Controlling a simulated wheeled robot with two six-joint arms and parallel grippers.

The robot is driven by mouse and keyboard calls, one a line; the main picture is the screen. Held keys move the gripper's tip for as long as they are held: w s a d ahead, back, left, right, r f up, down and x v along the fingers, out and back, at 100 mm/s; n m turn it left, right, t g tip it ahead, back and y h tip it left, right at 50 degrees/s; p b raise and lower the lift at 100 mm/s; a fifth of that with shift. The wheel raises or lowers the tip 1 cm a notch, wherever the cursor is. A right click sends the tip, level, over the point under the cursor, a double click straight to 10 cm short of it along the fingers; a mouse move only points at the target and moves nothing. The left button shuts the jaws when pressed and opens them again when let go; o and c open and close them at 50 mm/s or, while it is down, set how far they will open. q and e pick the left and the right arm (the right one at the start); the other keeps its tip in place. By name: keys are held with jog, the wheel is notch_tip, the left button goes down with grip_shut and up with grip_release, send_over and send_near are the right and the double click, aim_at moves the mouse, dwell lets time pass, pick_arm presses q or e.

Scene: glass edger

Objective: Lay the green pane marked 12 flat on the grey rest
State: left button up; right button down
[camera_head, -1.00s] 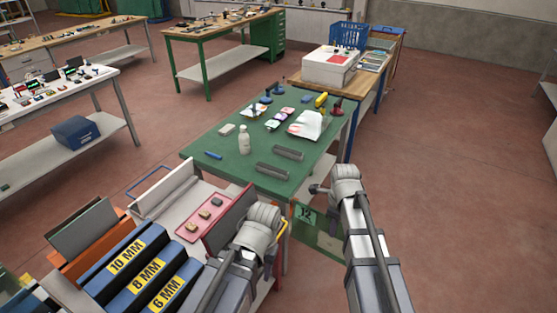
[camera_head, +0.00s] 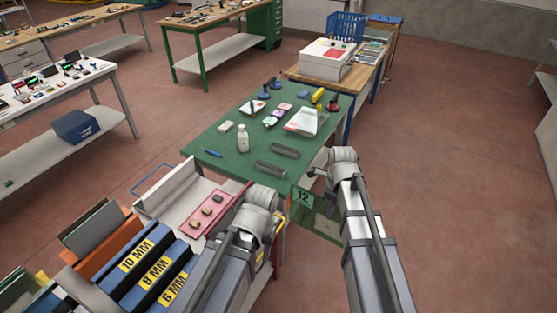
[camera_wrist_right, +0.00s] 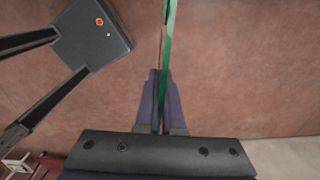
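The green pane marked 12 (camera_head: 316,222) hangs upright and see-through beside the near right corner of the green table, its label near the top. In the right wrist view the pane (camera_wrist_right: 169,60) shows edge-on between the two fingers of my right gripper (camera_wrist_right: 160,78), which is shut on it. In the head view my right wrist hides the fingers. Two grey ribbed bars, apparently the grey rest (camera_head: 270,169), lie apart on the near part of the green table. My left wrist (camera_head: 262,197) is left of the pane; its fingers are hidden.
The green table (camera_head: 216,165) also holds a white bottle (camera_head: 243,137), a blue marker (camera_head: 214,153) and several small items at its back. A rack with 10, 8 and 6 MM blue slots (camera_head: 150,275) and a red tray (camera_head: 190,226) stand left. Floor on the right is clear.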

aim_at(327, 233)
notch_tip(327, 233, down, 12)
jog(key=b, duration=1.2)
jog(key=shift+r, duration=0.15)
